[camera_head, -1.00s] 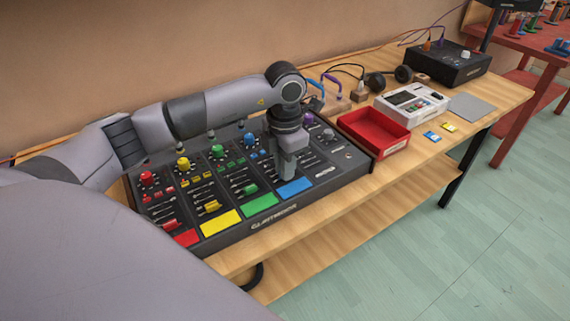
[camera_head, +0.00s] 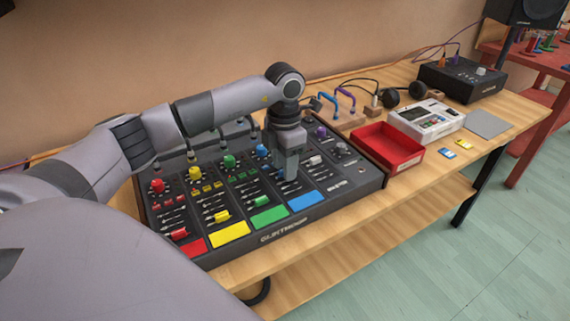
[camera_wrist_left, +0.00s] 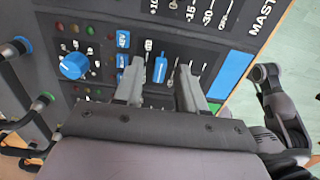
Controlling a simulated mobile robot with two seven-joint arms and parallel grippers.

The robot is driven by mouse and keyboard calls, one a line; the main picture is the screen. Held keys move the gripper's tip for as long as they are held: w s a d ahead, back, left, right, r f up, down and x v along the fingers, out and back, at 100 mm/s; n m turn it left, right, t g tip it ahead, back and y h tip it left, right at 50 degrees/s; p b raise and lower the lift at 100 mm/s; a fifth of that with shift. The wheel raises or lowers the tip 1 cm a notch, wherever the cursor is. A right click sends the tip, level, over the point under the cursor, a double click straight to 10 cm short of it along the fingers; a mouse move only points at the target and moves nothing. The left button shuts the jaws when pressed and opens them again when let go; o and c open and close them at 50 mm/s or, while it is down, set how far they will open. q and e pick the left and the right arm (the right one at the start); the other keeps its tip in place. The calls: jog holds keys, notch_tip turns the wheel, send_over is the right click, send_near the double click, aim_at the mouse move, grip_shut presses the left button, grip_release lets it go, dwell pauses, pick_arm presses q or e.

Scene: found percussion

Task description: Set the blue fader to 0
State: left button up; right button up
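The mixer (camera_head: 276,239) is a dark console with coloured strips on the wooden table. The blue fader cap (camera_wrist_left: 160,70) shows in the left wrist view between my two fingertips, with a visible gap on each side; in the head view it is hidden by my gripper. My left gripper (camera_head: 290,173) points down over the blue strip, above the blue pad (camera_head: 306,201). In the left wrist view my left gripper (camera_wrist_left: 160,80) is open, its fingers apart around the cap; contact cannot be told. The blue knob (camera_wrist_left: 73,65) lies to its left there. My right gripper is out of view.
Green (camera_head: 252,200), yellow (camera_head: 221,216) and red (camera_head: 180,234) fader caps lie to the left of my gripper. A red tray (camera_head: 390,150) and a white device (camera_head: 428,120) stand to the right of the mixer.

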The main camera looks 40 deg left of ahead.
pick_arm(q)
notch_tip(320, 180, up, 7)
jog(key=shift+r, duration=0.1)
dwell(0.6)
jog(key=shift+s, duration=0.15)
dwell(0.3)
